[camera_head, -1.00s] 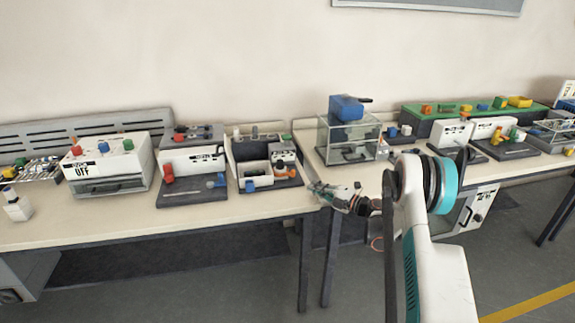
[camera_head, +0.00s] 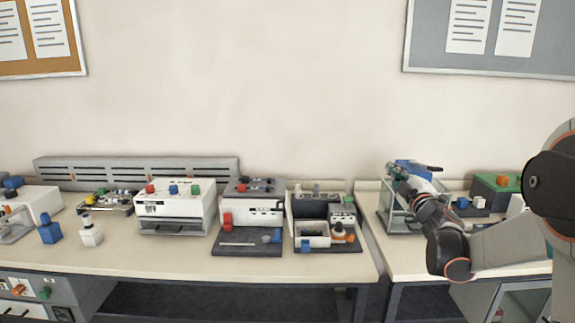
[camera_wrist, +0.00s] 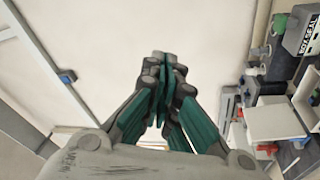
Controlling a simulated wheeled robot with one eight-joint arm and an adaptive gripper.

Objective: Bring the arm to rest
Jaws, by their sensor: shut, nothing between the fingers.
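My gripper (camera_head: 395,172) is at the right of the head view, raised in front of the glass-walled box with the blue top. In the wrist view my gripper (camera_wrist: 165,62) has its teal-padded fingers together at the tips, with nothing between them. It points over a pale surface, apart from the equipment. The arm comes in from the right edge of the head view. It hides part of the glass-walled box (camera_head: 385,222) and the right-hand table.
Two pale tables (camera_head: 130,250) stand along the wall with a narrow gap between them. The left one holds a white box (camera_head: 175,207) with coloured knobs, a dark-based unit (camera_head: 245,243), and small blue and white bottles. A green box (camera_head: 490,195) stands at right.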

